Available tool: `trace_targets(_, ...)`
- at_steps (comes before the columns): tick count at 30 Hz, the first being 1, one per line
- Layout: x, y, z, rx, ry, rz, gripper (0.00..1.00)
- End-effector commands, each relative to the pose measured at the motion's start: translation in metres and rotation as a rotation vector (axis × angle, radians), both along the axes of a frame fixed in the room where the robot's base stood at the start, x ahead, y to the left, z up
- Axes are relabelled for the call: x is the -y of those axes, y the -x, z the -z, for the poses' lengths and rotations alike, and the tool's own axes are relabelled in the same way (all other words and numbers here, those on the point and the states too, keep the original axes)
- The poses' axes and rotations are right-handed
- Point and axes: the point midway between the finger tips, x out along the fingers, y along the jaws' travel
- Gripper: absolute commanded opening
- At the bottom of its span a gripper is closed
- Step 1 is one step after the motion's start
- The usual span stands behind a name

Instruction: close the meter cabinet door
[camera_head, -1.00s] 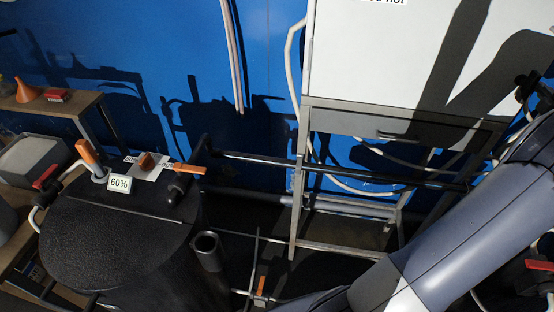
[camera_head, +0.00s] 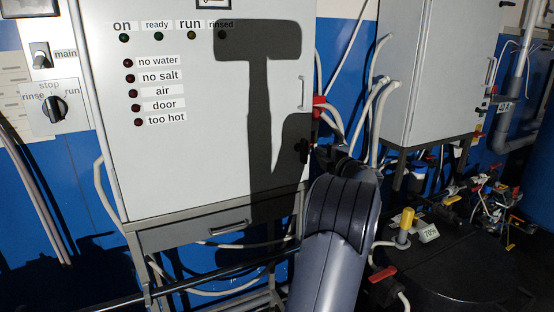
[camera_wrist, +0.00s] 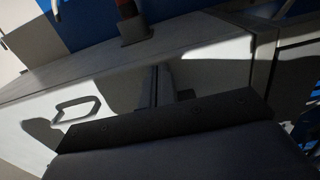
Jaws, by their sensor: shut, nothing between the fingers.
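The light grey cabinet (camera_head: 180,160) with status lamps fills the left and middle of the head view; I take it as the meter cabinet. Its door has a handle (camera_head: 302,92) near the right edge. The door looks about flush, with no clear gap visible. In the wrist view the cabinet front (camera_wrist: 115,90) lies close ahead, with the handle (camera_wrist: 75,110) at left. My gripper (camera_wrist: 160,75) is shut and empty, its fingers near the front face beside the handle. Contact cannot be told. In the head view my gripper (camera_head: 303,148) is a dark shape by the cabinet's right edge.
A second grey cabinet (camera_head: 440,75) stands to the right. A red fitting (camera_head: 319,101) and pale cables are at the near cabinet's right side. A black tank (camera_head: 470,265) with a yellow handle (camera_head: 407,219) and red valve (camera_head: 383,274) stands at lower right.

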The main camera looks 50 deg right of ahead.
Motion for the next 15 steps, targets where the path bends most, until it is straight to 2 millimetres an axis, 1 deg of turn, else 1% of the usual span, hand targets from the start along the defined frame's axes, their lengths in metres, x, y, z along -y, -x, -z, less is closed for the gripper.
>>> trace_targets(1,0.000,0.001,0.002,-0.001,0.000,0.001,0.00)
trace_targets(15,0.023,0.079,0.005,-0.002,-0.002,0.003,0.00)
